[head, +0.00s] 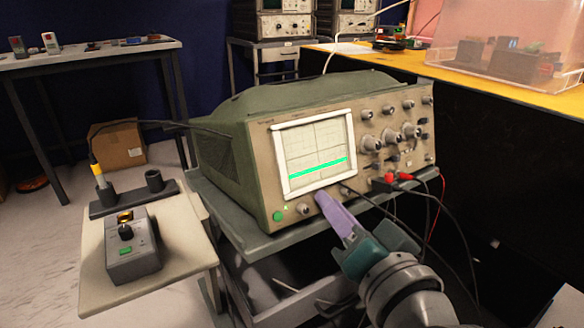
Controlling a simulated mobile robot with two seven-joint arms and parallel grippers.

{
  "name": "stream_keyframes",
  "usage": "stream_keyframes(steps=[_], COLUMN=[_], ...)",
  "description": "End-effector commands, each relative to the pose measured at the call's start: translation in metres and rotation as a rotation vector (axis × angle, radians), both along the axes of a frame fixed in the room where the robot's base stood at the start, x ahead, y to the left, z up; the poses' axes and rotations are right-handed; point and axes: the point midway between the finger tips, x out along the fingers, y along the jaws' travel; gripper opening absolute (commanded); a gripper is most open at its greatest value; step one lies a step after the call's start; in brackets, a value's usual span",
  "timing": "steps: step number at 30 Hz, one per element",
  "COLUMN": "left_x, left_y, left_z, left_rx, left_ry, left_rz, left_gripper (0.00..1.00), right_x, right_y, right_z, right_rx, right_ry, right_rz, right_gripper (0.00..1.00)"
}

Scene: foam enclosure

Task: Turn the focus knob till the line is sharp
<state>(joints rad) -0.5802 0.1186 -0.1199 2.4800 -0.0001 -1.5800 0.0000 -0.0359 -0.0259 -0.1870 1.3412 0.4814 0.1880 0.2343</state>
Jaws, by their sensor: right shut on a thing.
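The oscilloscope (240,110) stands on a cart, its tan front turned toward me. On its screen (312,145) a green line (317,168) runs across the lower part, slightly tilted. It shows as a thick band. My right gripper (324,202) reaches up from the lower right with purple fingers. It is shut on a small knob below the screen, which the fingertips hide; I take it as the focus knob. Another small knob (304,208) and a green button (277,216) sit to its left. My left gripper is not in view.
A side shelf (185,245) at the left holds a grey box (133,250) with a knob and a probe holder (135,195). Red and black leads (405,177) hang from the front's right side, near my right arm. A yellow bench (480,88) stands behind.

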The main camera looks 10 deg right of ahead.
Motion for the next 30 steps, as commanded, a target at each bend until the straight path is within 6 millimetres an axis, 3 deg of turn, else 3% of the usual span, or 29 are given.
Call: stream_keyframes(steps=[15, 16, 19, 26, 30], left_x=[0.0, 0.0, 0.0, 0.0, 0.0], left_y=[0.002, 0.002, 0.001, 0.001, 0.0], left_z=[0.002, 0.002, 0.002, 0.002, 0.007], left_rx=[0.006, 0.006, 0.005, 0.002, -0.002], left_ry=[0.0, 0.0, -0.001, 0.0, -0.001], left_rz=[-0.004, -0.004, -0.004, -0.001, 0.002], left_gripper=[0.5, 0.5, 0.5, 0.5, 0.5], right_x=[0.0, 0.0, 0.0, 0.0, -0.011], right_y=[0.0, 0.0, 0.0, 0.0, -0.001], right_z=[0.0, 0.0, 0.0, 0.0, 0.002], right_rx=[0.021, 0.021, 0.021, 0.02, 0.02], right_ry=[0.006, 0.006, 0.006, 0.007, 0.009], right_rz=[-0.008, -0.008, -0.008, -0.007, -0.008], right_gripper=[0.0, 0.19, 0.3, 0.3, 0.3])
